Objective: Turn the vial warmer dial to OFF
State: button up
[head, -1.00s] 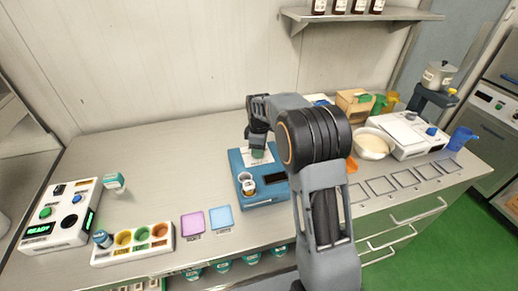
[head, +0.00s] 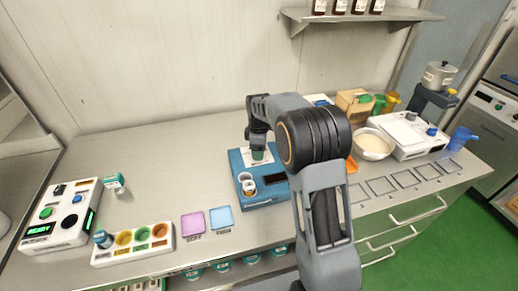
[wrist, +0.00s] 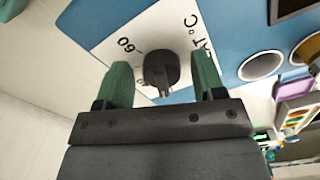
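The vial warmer (head: 270,198) is a blue box on the bench, left of my arm in the head view. Its dark round dial (wrist: 160,70) sits on a white label plate (wrist: 105,45) with a "60" mark and "°C" lettering in the wrist view. My gripper (wrist: 163,80) is open, its two green fingers on either side of the dial with gaps between. In the head view my gripper (head: 258,154) is over the warmer's label and hides the dial. The dial's exact setting cannot be read.
Vial wells (head: 248,186) are at the warmer's front left. Pink (head: 192,224) and blue (head: 221,218) pads lie to the left, with a cup rack (head: 133,244) and control box (head: 60,216) beyond. A white bowl (head: 373,144) stands right. The bench behind the pads is clear.

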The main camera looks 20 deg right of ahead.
notch_tip(320, 180, up, 14)
dwell(0.7)
jog(key=shift+f, duration=0.1)
jog(key=s+f+m, duration=0.4)
jog(key=f+m, duration=0.1)
jog(key=m, duration=0.2)
jog(key=s+m+t, duration=0.4)
jog(key=s+m, duration=0.2)
jog(key=s, duration=1.5)
jog(key=shift+s+a+m, duration=0.25)
jog(key=shift+a+m, duration=0.05)
